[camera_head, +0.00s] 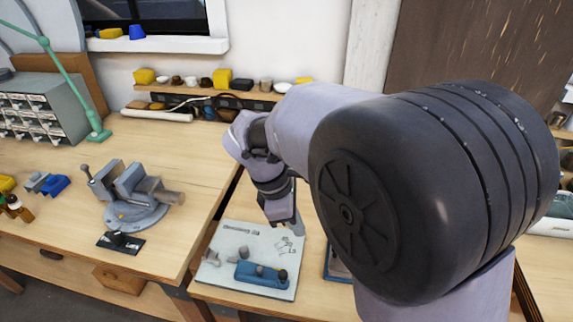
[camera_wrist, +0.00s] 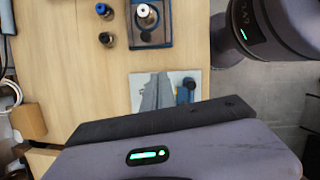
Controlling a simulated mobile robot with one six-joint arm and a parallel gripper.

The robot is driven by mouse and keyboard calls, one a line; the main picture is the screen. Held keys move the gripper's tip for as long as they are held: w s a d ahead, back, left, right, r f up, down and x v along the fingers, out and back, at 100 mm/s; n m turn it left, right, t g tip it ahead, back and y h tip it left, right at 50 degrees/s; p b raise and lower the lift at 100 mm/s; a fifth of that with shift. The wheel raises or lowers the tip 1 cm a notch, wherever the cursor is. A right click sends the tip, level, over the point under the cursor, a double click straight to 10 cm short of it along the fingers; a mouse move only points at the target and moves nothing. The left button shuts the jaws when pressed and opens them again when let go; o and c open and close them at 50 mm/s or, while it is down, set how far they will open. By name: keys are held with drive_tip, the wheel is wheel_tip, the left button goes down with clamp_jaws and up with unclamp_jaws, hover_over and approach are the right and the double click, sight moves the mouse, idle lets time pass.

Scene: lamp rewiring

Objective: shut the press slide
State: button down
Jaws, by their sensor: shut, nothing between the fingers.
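A blue fixture (camera_head: 250,274) with a grey block and a dark round knob (camera_head: 282,275) lies on a pale board (camera_head: 225,240) at the front of the bench. It looks like the press with its slide, but I cannot tell how far the slide is open. My gripper (camera_head: 297,229) is shut and empty above the board's right back edge, apart from the knob. In the wrist view, my grey fingers (camera_wrist: 155,92) cover part of the board; the blue fixture (camera_wrist: 184,96) and knob show just right of them.
A blue-framed tray (camera_wrist: 166,43) holds a white-topped round part. A grey vise (camera_head: 128,190) stands on the left bench. My arm hides much of the right bench in the head view.

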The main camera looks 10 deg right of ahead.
wheel_tip(320, 180, down, 2)
drive_tip(key=w+n, duration=0.2)
drive_tip(key=b, duration=0.5)
approach(330, 257)
drive_tip(key=shift+h, duration=0.3)
drive_tip(key=a+f, duration=0.3)
drive_tip(key=shift+w+a+f, duration=0.1)
drive_tip(key=shift+a+f, duration=0.1)
drive_tip(key=shift+f, duration=0.1)
drive_tip(key=d+b, duration=0.2)
drive_tip(key=d, duration=0.1)
drive_tip(key=shift+d+f, duration=0.2)
drive_tip(key=shift+f, duration=0.15)
drive_tip(key=shift+d+r, duration=0.15)
drive_tip(key=shift+d, duration=0.35)
drive_tip(key=s+d+p, duration=0.1)
drive_tip(key=d, duration=0.3)
drive_tip(key=s+d+p, duration=0.1)
drive_tip(key=d+p, duration=0.1)
drive_tip(key=d, duration=0.2)
drive_tip(key=s+d+p, duration=0.1)
drive_tip(key=s+d, duration=0.1)
drive_tip(key=d, duration=0.2)
drive_tip(key=shift+d+r, duration=0.1)
drive_tip(key=shift+d, duration=0.4)
drive_tip(key=shift+a, duration=0.1)
